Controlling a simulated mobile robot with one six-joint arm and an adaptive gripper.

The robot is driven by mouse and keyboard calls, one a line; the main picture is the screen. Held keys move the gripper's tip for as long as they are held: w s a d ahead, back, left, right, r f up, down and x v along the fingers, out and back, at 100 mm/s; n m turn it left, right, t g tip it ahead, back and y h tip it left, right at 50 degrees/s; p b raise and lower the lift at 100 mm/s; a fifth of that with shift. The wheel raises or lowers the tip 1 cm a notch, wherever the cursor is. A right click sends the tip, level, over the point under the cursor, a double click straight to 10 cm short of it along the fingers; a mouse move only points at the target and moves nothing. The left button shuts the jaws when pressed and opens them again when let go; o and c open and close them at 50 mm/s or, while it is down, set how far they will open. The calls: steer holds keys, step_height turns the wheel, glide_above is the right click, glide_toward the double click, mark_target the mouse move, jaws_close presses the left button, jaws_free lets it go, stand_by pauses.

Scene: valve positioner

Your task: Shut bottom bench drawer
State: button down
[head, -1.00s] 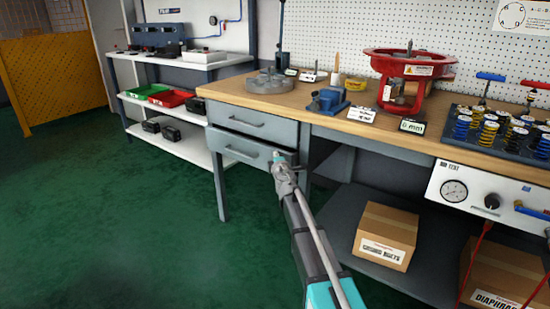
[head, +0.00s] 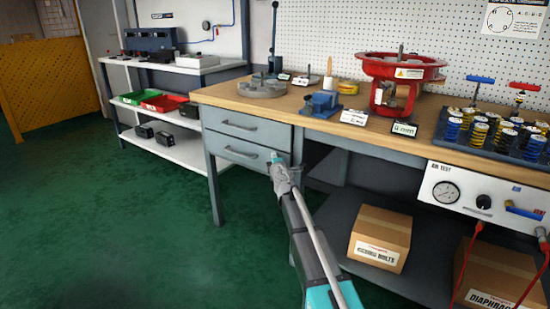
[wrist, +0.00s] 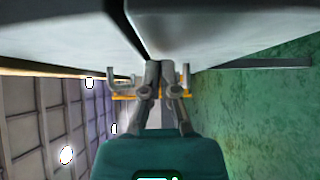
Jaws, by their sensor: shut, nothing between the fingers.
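The bottom bench drawer (head: 228,149) is a grey front with a bar handle, under the top drawer (head: 232,122) at the left end of the bench. In the head view its front looks close to flush with the top drawer; any small gap is too fine to tell. My gripper (head: 276,158) is at the right end of the bottom drawer's front, close to or touching it, and hides that corner. In the wrist view my gripper (wrist: 166,72) has its fingers together and empty, just below two pale panels with a dark gap between them.
The wooden bench top (head: 231,100) carries a blue vise, a red valve yoke (head: 398,80) and a spring tray. A cardboard box (head: 380,238) sits on the lower shelf to the right. The green floor (head: 120,230) left of the bench is clear.

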steer(key=s, duration=1.2)
steer(key=shift+s+a, duration=0.15)
steer(key=shift+a, duration=0.2)
steer(key=shift+d, duration=0.1)
